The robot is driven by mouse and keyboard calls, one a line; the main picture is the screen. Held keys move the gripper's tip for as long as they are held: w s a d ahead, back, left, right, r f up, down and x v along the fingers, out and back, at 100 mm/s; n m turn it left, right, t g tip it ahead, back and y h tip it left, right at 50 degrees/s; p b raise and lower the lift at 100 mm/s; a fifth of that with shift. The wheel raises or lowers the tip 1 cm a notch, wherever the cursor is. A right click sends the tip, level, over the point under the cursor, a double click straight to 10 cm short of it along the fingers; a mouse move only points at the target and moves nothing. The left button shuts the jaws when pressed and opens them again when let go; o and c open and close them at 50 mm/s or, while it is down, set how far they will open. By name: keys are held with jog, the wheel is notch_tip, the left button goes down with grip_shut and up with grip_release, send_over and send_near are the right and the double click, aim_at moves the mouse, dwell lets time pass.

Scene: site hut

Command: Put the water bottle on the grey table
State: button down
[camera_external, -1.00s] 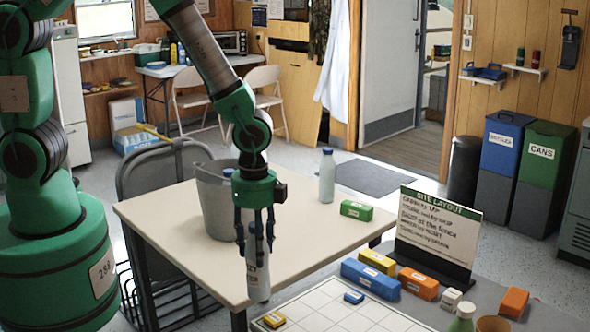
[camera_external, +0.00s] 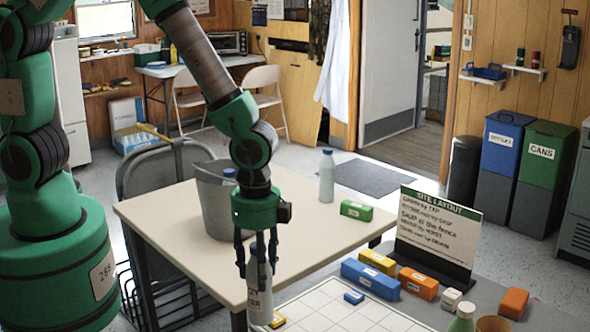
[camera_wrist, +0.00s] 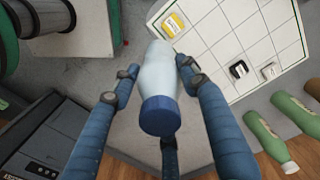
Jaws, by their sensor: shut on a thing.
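My gripper (camera_external: 257,268) is shut on a pale water bottle (camera_external: 259,296) with a blue cap. The bottle hangs upright below the fingers, between the front edge of the beige table and the left edge of the grey table (camera_external: 545,318). I cannot tell whether its base touches anything. A second blue-capped bottle (camera_external: 327,177) stands on the beige table (camera_external: 165,212).
A grey bucket (camera_external: 213,205) with a blue-capped item inside and a green box (camera_external: 356,210) stand on the beige table. The grey table holds a white grid board (camera_external: 345,318), several coloured boxes, a green bottle (camera_external: 462,320) and a site layout sign (camera_external: 437,238).

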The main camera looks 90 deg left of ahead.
jog(key=w+d+f+b, duration=0.1)
jog(key=w, duration=1.4)
jog(key=shift+d+f+b, duration=0.15)
jog(key=shift+d+b, duration=0.1)
jog(key=shift+b, duration=0.05)
jog(key=shift+w, duration=0.1)
jog(key=shift+w+f+b, duration=0.2)
jog(key=shift+f+b, duration=0.05)
jog(key=shift+f, duration=0.65)
jog(key=shift+w+f+b, duration=0.2)
jog(key=shift+f, duration=0.8)
jog(key=c, duration=0.9)
grip_release()
jog(key=shift+c, duration=0.2)
notch_tip(320, 180, up, 12)
jog(key=p, duration=0.2)
